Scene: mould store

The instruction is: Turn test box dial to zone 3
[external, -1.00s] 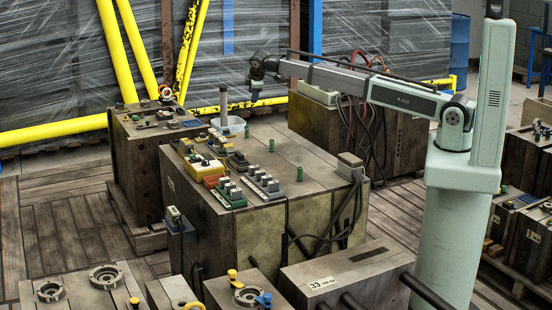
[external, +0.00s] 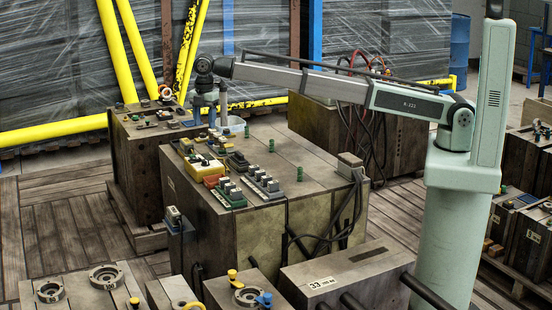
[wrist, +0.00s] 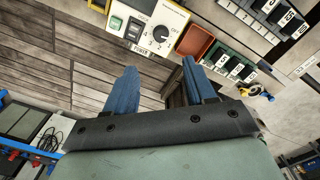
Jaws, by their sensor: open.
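The test box (wrist: 125,10), cream with a yellow rim, lies at the top of the wrist view. It has a round dial (wrist: 160,33) with a dark pointer, and dark and green switches to its left. In the external view the yellow test box (external: 202,164) is on the large block's left edge; its dial is too small to read there. My gripper (wrist: 159,66) is open, with two blue fingers apart and nothing between them. In the external view my gripper (external: 205,121) hangs behind and above the test box, apart from it.
A red bin (wrist: 194,42) and a green-based switch row (wrist: 228,62) sit beside the test box. The switch rows also show on the large block (external: 300,161). A clear tub (external: 232,124) stands behind. The block's right part is mostly free.

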